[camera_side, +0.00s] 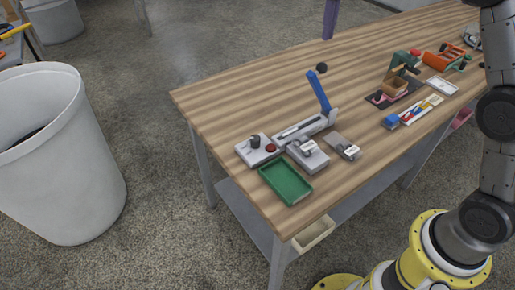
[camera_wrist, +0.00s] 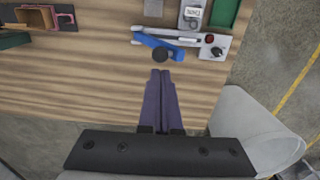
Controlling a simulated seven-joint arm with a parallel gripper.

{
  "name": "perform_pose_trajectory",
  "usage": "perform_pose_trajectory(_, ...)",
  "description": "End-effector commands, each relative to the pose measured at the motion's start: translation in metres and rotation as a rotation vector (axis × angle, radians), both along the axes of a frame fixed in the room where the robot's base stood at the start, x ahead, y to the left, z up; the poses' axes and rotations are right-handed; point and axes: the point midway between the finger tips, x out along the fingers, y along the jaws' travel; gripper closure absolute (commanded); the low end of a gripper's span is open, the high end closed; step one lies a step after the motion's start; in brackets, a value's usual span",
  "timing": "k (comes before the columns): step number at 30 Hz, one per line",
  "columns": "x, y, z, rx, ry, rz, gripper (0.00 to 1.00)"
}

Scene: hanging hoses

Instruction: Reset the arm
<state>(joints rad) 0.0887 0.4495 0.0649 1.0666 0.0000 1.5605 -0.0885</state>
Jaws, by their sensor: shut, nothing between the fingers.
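My gripper has purple fingers (camera_wrist: 161,78), which are pressed together with nothing between them in the wrist view. The side view shows only their lower end (camera_side: 331,20) at the top edge, above the far side of the wooden table (camera_side: 225,90). The rest of the gripper is out of that view. In the wrist view the fingertips point toward the blue lever (camera_wrist: 158,42) with its black knob, and a strip of bare wood shows between them. The blue lever (camera_side: 318,90) stands up from a grey fixture in the side view.
A green tray (camera_side: 286,182), a grey box with a red button (camera_side: 271,148) and small metal parts sit by the fixture. Several tools and an orange device (camera_side: 446,57) lie farther right. A large white bin (camera_side: 60,150) stands left of the table. The table's far left is bare.

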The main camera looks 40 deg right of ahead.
Motion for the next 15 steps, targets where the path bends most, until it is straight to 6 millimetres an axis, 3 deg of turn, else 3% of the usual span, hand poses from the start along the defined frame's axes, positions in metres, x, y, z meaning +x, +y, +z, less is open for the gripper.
perform_pose_trajectory(5,-0.001,0.002,0.005,-0.001,-0.011,0.003,1.00)
perform_pose_trajectory(8,-0.008,0.005,0.030,-0.005,-0.061,0.009,1.00)
perform_pose_trajectory(11,-0.034,0.011,0.060,-0.009,-0.107,0.017,1.00)
perform_pose_trajectory(15,-0.086,0.020,0.090,-0.012,-0.170,0.030,1.00)
